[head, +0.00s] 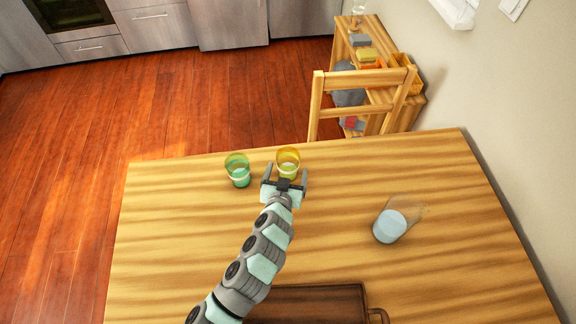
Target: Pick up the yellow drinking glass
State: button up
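The yellow drinking glass (288,160) stands upright near the far edge of the wooden table. My gripper (286,172) is open, with its two fingers spread and pointing toward the glass. The glass is at or just beyond the fingertips, near the gap between them; I cannot tell whether either finger touches it. The lower part of the glass is partly hidden by the gripper.
A green glass (238,172) stands close to the left of my gripper. A dark brown tray (318,300) lies at the near edge. A wooden chair (362,80) stands behind the table (180,250), whose left part is clear.

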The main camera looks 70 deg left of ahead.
jog(key=shift+x, duration=1.15)
jog(key=shift+c, duration=0.3)
jog(key=c, duration=1.6)
jog(key=shift+c, duration=0.4)
jog(key=shift+r, duration=0.1)
